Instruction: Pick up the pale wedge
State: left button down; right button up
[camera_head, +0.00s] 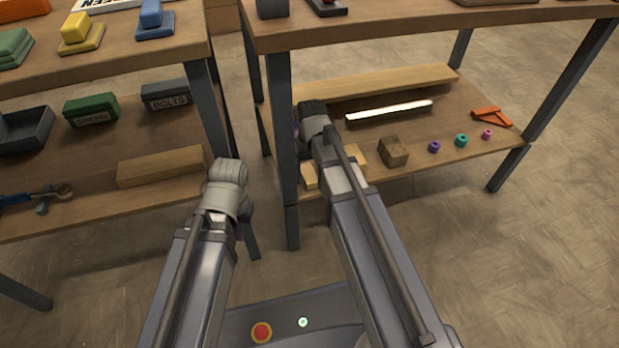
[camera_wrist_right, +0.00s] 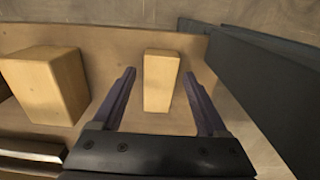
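The pale wedge (camera_wrist_right: 160,80) appears to be the narrow, light wooden piece on the shelf in the right wrist view. It lies between the two purple fingers of my right gripper (camera_wrist_right: 162,100), which is open, with a gap on each side. In the head view a pale wooden piece (camera_head: 309,177) shows beside my right forearm and looks like the same wedge. My right gripper is mostly hidden behind its arm there. My left arm ends in front of the left table, with its gripper fingers hidden.
A larger pale block (camera_wrist_right: 45,85) lies left of the wedge in the wrist view. A dark table leg (camera_wrist_right: 270,90) stands close on the right. The lower shelf (camera_head: 450,130) also holds a brown cube (camera_head: 393,151), a white bar (camera_head: 390,110) and an orange bracket (camera_head: 491,117).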

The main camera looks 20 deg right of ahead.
grip_shut()
dwell(0.4)
jog(key=shift+r, duration=0.15)
